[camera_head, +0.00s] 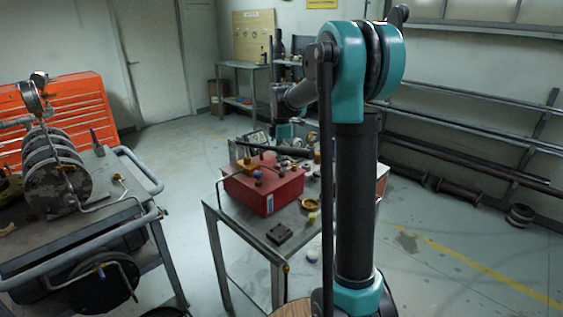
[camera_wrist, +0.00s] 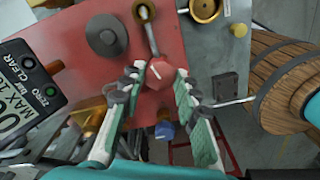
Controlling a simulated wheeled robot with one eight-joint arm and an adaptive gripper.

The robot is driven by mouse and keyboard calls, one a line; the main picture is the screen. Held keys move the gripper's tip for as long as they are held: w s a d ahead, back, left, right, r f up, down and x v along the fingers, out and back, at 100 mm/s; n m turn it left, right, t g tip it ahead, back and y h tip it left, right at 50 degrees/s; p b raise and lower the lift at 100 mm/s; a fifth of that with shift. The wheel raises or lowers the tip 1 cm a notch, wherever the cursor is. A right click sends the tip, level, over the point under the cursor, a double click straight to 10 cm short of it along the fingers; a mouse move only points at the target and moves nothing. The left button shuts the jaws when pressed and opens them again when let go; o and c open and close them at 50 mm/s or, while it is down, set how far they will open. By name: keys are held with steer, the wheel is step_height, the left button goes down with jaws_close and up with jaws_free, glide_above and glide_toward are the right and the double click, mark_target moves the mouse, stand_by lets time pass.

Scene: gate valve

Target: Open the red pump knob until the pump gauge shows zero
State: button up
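The red pump box (camera_head: 275,195) sits on a metal table, and its red top (camera_wrist: 75,40) fills much of the wrist view. A small red knob (camera_wrist: 159,71) with a white mark shows between the green-padded fingers of my gripper (camera_wrist: 161,74). The fingers stand apart on either side of it; contact is not clear. The knob also shows on the box in the head view (camera_head: 268,158). A black digital gauge (camera_wrist: 25,85) is at the left in the wrist view, partly cut off. It also stands behind the box (camera_head: 256,139), its reading too small to tell.
A blue knob (camera_wrist: 165,130) lies below the red one in the wrist view. A wooden barrel (camera_wrist: 275,75) is at the right. A brass cup (camera_head: 310,205) and a dark block (camera_head: 280,233) lie on the table. A cart with a round dial (camera_head: 30,97) stands left.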

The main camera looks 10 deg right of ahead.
steer(key=o, duration=0.5)
steer(key=shift+c, duration=0.2)
steer(key=shift+r, duration=0.15)
step_height(320, 180, up, 12)
